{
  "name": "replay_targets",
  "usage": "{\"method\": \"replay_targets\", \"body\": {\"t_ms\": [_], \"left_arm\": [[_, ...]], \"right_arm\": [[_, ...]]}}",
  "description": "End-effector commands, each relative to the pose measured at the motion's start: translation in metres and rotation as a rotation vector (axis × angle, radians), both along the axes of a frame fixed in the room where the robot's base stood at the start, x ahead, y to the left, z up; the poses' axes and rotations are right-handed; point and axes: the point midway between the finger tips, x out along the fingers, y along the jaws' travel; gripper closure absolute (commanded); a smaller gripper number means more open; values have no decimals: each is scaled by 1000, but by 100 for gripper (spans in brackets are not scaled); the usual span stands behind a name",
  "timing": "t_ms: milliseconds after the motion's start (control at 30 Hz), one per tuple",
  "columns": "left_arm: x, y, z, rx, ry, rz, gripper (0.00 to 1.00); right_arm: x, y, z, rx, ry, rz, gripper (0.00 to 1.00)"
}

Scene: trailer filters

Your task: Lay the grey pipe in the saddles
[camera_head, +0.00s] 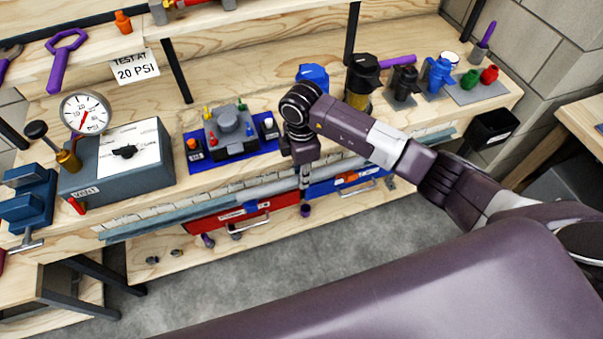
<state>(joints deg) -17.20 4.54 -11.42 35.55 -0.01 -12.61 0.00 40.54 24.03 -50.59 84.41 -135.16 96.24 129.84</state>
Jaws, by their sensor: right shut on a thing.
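A long grey pipe (255,183) runs left to right along the front edge of the wooden bench. My right gripper (304,196) points straight down at the front edge, about midway along the bench. It is shut on the pipe, and the contact itself is small and partly hidden by the gripper. The pipe lies close to the bench front, and I cannot tell if it touches anything there. I cannot make out the saddles. My left gripper is not in view.
A pressure gauge (85,113) on a grey box stands at the left, beside a blue vise (28,200). A block on a blue mat (264,145) sits behind the pipe. Red (205,220) and blue drawers are below. Several coloured fittings stand at the right.

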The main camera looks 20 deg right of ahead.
Motion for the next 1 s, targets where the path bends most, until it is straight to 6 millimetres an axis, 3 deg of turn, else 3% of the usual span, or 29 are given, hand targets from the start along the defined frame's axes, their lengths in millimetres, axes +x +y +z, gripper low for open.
{"method": "replay_targets", "body": {"t_ms": [1000], "left_arm": [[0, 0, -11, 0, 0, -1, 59]], "right_arm": [[0, 0, -17, 0, -1, 0, 100]]}}
